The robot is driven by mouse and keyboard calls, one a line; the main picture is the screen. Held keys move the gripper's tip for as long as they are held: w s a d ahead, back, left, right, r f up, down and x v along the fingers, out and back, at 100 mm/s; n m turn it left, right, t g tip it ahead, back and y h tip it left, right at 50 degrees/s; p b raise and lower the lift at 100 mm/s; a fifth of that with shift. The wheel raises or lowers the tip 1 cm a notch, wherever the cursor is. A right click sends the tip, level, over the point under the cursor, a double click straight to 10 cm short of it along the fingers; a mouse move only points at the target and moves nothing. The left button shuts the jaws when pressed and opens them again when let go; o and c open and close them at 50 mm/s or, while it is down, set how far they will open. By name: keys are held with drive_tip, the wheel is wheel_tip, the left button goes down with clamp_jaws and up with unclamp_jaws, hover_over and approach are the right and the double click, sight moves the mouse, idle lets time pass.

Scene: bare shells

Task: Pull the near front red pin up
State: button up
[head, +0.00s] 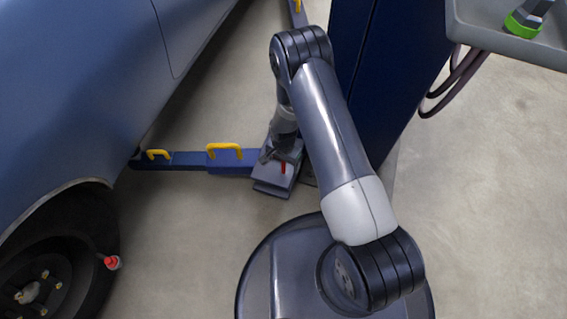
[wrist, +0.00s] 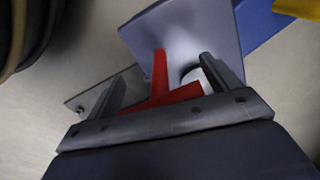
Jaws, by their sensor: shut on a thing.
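The near front red pin (wrist: 158,78) shows in the wrist view as a red stem with a crossbar, between the two dark fingers of my gripper (wrist: 162,70). My gripper is shut on it. Beyond the fingers is a grey plate (wrist: 195,25) at the end of the blue lift arm. In the head view the red pin (head: 283,168) is a small red mark at the grey plate (head: 270,188). My gripper (head: 268,156) is right by it, partly hidden by my own arm. Whether the pin is raised cannot be told.
The blue lift arm (head: 190,163) with yellow handles (head: 224,148) runs left under the blue car (head: 90,80). A tall blue post (head: 375,75) stands behind my arm. A grey tray (head: 510,38) is at top right. Bare floor (head: 480,200) lies right.

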drive_tip(key=o, duration=1.3)
drive_tip(key=shift+r, duration=0.15)
drive_tip(key=shift+c, duration=0.2)
wheel_tip(320, 180, up, 11)
drive_tip(key=p, duration=0.3)
wheel_tip(320, 180, down, 11)
drive_tip(key=b, duration=0.3)
